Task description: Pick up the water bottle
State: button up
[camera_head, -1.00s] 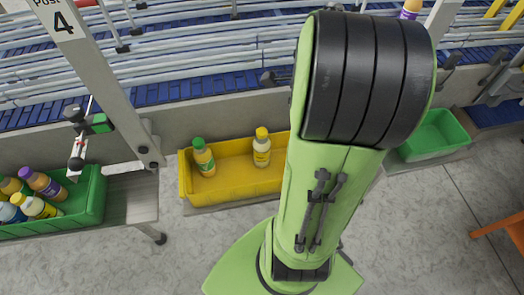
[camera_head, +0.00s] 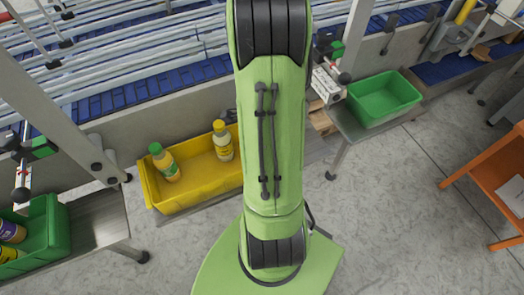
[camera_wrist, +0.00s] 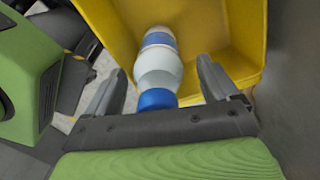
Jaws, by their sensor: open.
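The water bottle (camera_wrist: 158,66) shows in the wrist view, pale with a blue cap and a blue band. It is inside a yellow bin (camera_wrist: 230,42). My gripper (camera_wrist: 161,64) is open, with one finger on each side of the bottle and the blue cap close to the palm. Whether a finger touches the bottle I cannot tell. In the head view my arm covers the gripper and the water bottle. The yellow bin (camera_head: 200,197) there shows a green-capped bottle (camera_head: 165,164) and a yellow-capped bottle (camera_head: 222,142).
A green crate (camera_head: 42,240) with bottles stands at the left edge. An empty green crate (camera_head: 385,98) is on a ledge at the right. An orange stand (camera_head: 490,180) is at the far right. A conveyor (camera_head: 130,85) runs behind. Grey floor (camera_head: 400,230) is clear at the front right.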

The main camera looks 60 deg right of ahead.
jog(key=shift+s+a, duration=0.1)
jog(key=shift+c, duration=1.2)
grip_shut()
jog(key=shift+r, duration=0.1)
